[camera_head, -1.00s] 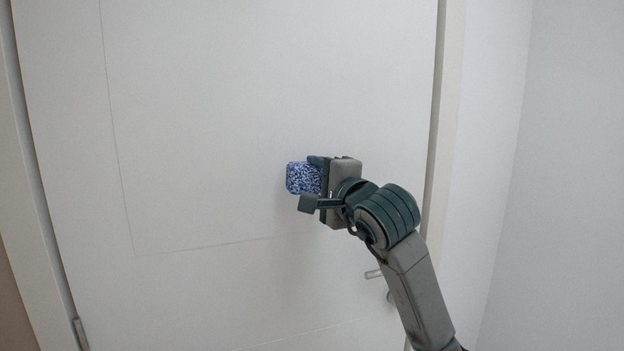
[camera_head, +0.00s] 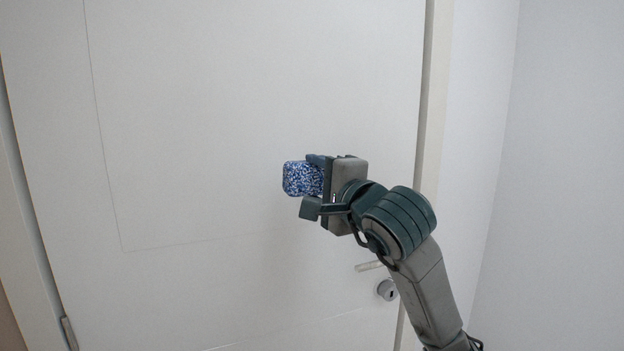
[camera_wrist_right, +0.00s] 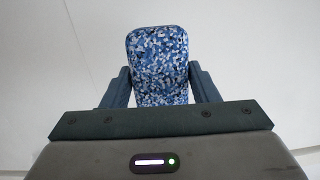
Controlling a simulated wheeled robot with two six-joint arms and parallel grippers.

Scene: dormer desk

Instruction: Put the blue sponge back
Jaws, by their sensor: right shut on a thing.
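The blue sponge (camera_head: 299,178), speckled blue and white with rounded corners, is held up in front of a white door in the head view. My right gripper (camera_head: 312,187) is shut on it, and the sponge sticks out to the left beyond the fingers. In the right wrist view the sponge (camera_wrist_right: 160,62) stands between the two dark fingers of the right gripper (camera_wrist_right: 161,88), its far end clear of them. The part nearest the palm is hidden. My left gripper is not in view.
A closed white door (camera_head: 220,110) fills most of the head view. Its handle (camera_head: 369,266) and round lock (camera_head: 387,290) are just left of my right forearm. A door frame (camera_head: 430,110) and a bare wall (camera_head: 500,150) are at the right. No table or container shows.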

